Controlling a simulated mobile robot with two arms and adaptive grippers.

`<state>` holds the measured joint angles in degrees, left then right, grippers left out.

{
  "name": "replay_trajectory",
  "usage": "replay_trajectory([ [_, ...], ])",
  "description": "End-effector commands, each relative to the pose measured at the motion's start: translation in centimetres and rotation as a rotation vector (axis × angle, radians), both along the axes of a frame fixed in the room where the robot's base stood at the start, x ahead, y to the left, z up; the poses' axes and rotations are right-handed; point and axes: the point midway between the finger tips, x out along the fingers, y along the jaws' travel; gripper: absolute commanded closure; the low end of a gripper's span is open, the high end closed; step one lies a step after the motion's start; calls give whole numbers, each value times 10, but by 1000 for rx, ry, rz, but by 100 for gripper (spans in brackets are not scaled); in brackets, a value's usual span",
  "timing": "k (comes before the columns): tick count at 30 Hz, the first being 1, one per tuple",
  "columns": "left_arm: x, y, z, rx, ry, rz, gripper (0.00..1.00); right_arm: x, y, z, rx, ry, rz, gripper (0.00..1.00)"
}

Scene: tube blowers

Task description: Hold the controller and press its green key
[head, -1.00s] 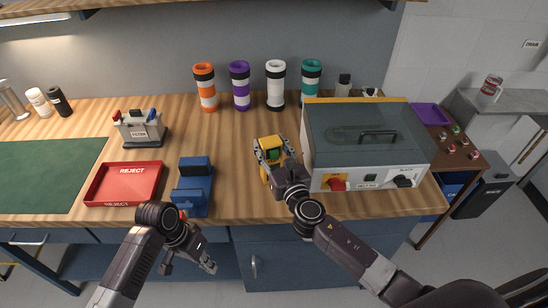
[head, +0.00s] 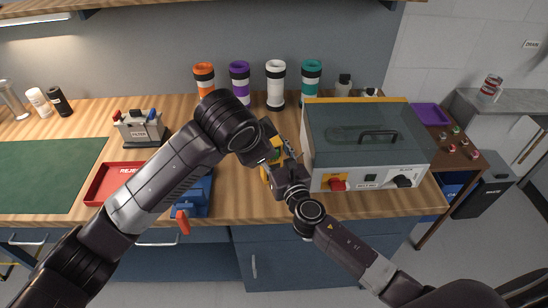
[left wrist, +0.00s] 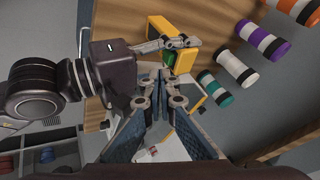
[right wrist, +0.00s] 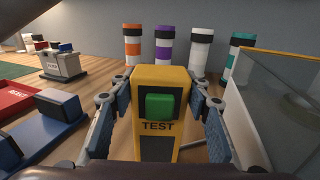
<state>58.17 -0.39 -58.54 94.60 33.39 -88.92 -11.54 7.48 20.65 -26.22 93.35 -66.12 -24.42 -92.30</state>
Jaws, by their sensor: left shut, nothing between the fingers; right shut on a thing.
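The controller (right wrist: 143,80) is a yellow box with a raised green key (right wrist: 159,106) above the word TEST. My right gripper (right wrist: 158,103) is shut on its two sides and holds it upright. In the head view, my left arm covers much of the controller (head: 266,172). In the left wrist view, the controller (left wrist: 187,58) and part of its green key show beyond my left gripper (left wrist: 160,76). The left gripper is shut and empty, with its tips close to the key side. I cannot tell whether the tips touch the key.
A grey machine (head: 365,135) with a clear cover stands just right of the controller. Several banded tubes (head: 276,85) stand behind. A red reject tray (head: 104,184) and a blue stand (head: 197,193) lie to the left, partly under my left arm.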

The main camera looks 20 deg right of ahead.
Motion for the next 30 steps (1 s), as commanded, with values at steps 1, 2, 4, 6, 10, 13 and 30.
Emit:
replay_trajectory([
  [1, 0, 0, 0, 0, 1, 1, 100, 0, 0, 1, 0, -1, 0, 87],
  [2, 0, 0, 0, 0, 2, 2, 100, 0, 0, 1, 0, -1, 0, 87],
  [4, 1, 0, -2, 0, 2, 3, 100, 0, 0, 1, 0, -1, 0, 87],
  [6, 3, -2, -7, 1, 4, 4, 100, 0, 0, 1, 0, -1, 0, 87],
  [10, 12, -8, -22, 1, 5, 4, 100, 0, 0, 1, 0, -1, 0, 87],
  [13, 21, -15, -38, 2, 7, 4, 100, 0, 0, 1, 0, -1, 0, 87],
  [30, 48, -36, -81, 0, 3, 4, 100, 0, 0, 1, 0, -1, 0, 87],
])
